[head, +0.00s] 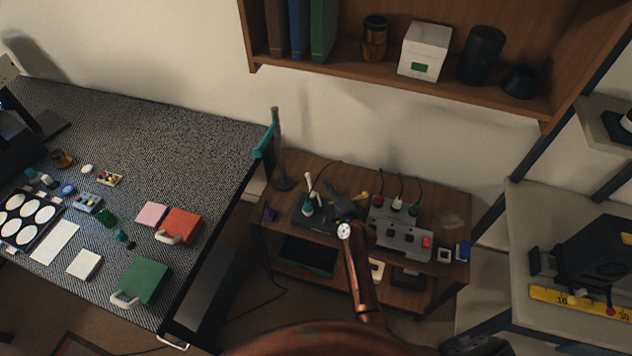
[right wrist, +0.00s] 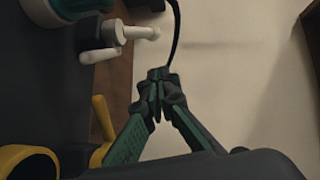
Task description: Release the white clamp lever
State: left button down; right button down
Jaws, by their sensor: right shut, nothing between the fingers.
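The white clamp lever (right wrist: 138,33) sticks out sideways from a white pivot (right wrist: 100,60) on a dark fixture in the right wrist view. In the head view, white parts that look like the lever (head: 309,184) stand on a dark base (head: 313,219) on the low wooden cabinet. My right gripper (right wrist: 157,84) has green and dark fingers, closed together and empty. Its tips are near the lever, with a visible gap in the picture. In the head view the right gripper (head: 343,205) is small and dark, just right of the white parts. My left gripper is out of view.
Yellow parts (right wrist: 27,162) lie close beside the right gripper. A grey box with coloured plugs (head: 402,240) stands right of the fixture. A dark cable rises behind the fingertips. A grey post (head: 278,150) stands at the cabinet's left, and a shelf (head: 400,82) hangs above.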

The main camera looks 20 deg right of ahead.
aim_at(308, 177)
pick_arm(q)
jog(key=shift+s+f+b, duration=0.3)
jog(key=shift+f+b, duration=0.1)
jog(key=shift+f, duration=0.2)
pick_arm(e)
jog(key=shift+w+a+f, duration=0.2)
jog(key=shift+w+a, duration=0.35)
jog(key=shift+w, duration=0.2)
jog(key=shift+w+a+f, duration=0.15)
jog(key=shift+w+a, duration=0.45)
jog(key=shift+w, duration=0.1)
jog(key=shift+w+a+f, duration=0.2)
jog(key=shift+w+a, duration=0.35)
jog(key=shift+w, duration=0.2)
